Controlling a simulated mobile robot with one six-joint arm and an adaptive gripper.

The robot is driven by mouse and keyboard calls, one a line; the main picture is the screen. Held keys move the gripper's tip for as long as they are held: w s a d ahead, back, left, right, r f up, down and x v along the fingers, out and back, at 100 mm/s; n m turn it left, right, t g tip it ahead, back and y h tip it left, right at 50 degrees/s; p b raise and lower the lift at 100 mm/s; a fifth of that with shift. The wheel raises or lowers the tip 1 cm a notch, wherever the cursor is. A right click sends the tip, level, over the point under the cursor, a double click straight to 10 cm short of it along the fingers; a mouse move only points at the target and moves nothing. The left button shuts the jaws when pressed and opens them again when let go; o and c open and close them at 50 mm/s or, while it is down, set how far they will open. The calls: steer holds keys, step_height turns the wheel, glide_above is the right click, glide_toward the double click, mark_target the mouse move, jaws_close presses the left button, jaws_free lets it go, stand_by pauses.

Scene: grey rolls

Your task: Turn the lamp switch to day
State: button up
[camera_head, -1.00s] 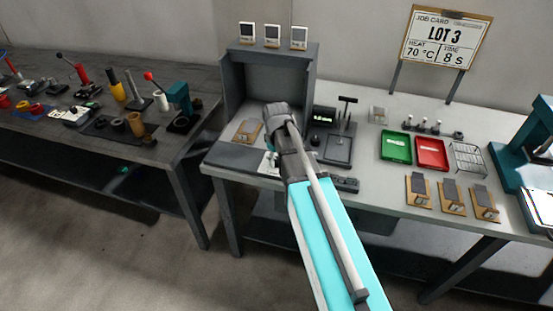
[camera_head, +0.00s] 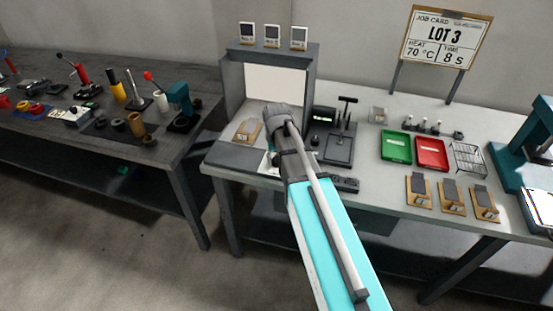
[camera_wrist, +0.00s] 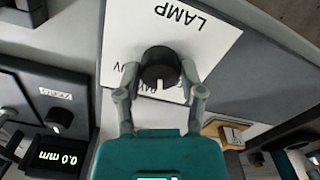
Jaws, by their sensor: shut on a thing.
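The lamp switch is a round black knob (camera_wrist: 160,62) on a white card (camera_wrist: 200,45) marked LAMP, upside down in the wrist view. My gripper (camera_wrist: 159,71) has one finger on each side of the knob and is shut on it. A white mark on the knob points toward the bottom of the wrist view, at partly hidden lettering; UV shows at one side. In the head view my arm hides the knob and fingers, and part of the card (camera_head: 268,168) shows. The grey booth (camera_head: 233,88) behind has a brightly lit inside back wall (camera_head: 272,84).
A board with a grey piece (camera_head: 247,130) lies left of my wrist. A gauge with a 0.0 mm display (camera_wrist: 60,157) stands close on the left in the wrist view. Green (camera_head: 396,147) and red (camera_head: 431,153) trays sit to the right.

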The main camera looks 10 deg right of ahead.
steer(key=shift+m, duration=2)
steer(key=shift+s, duration=0.1)
steer(key=o, duration=1.2)
steer(key=shift+c, duration=0.2)
